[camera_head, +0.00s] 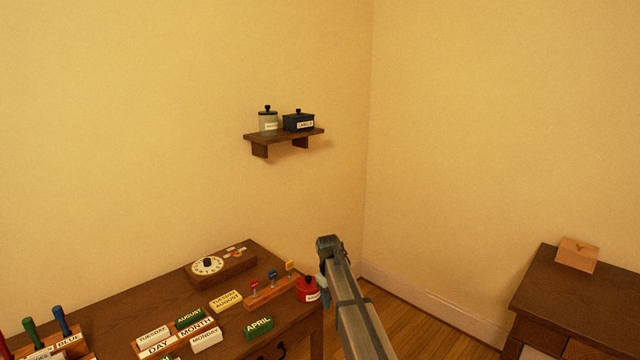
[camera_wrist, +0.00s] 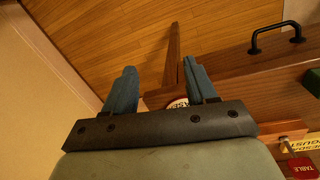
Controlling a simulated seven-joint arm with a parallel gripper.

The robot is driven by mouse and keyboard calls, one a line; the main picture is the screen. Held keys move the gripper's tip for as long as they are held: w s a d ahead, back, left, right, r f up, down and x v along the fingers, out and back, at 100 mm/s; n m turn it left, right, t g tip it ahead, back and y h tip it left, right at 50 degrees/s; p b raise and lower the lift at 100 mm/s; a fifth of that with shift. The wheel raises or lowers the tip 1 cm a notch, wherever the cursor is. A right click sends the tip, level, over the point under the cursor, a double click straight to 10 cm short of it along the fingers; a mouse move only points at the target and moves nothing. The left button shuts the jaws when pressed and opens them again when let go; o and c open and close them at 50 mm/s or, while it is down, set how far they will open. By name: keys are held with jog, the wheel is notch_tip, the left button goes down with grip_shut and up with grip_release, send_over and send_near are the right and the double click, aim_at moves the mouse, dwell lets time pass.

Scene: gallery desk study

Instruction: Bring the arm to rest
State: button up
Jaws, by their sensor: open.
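My arm reaches up from the bottom of the head view, and my gripper (camera_head: 323,284) is just right of the desk's right end, beside a small red pot with a black knob (camera_head: 307,289). In the wrist view my gripper (camera_wrist: 160,82) has its two blue-grey fingers spread wide apart. No held object shows between them. Floor, the desk edge and part of a white label (camera_wrist: 178,103) show between and behind the fingers. I cannot tell the exact gap between the gripper and the pot.
The desk (camera_head: 120,312) holds a dial box (camera_head: 222,268), a peg rack (camera_head: 272,292) and several word blocks, including a green APRIL block (camera_head: 258,327). A wall shelf (camera_head: 284,135) bears two lidded containers. Open floor lies between.

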jog(key=s+d+f+m+g, duration=0.1)
jog(key=s+d+f, duration=0.2)
jog(key=s+f, duration=0.6)
jog(key=s+d+f+m+g, duration=0.15)
jog(key=s+d+f, duration=0.25)
jog(key=s+f, duration=0.55)
jog(key=s+d+f+m+g, duration=0.1)
jog(key=s+d+f, duration=0.2)
jog(key=s+f, duration=0.65)
jog(key=s+f+m+g, duration=0.1)
jog(key=s+f, duration=0.2)
jog(key=s, duration=0.8)
jog(key=s+d+f+m+g, duration=0.1)
jog(key=s+f, duration=0.2)
jog(key=s, duration=0.9)
jog(key=s+d+f+m+g+y, duration=0.1)
jog(key=s+f, duration=0.2)
jog(key=s, duration=0.9)
jog(key=shift+d+f+g, duration=0.25)
jog(key=shift+g, duration=0.1)
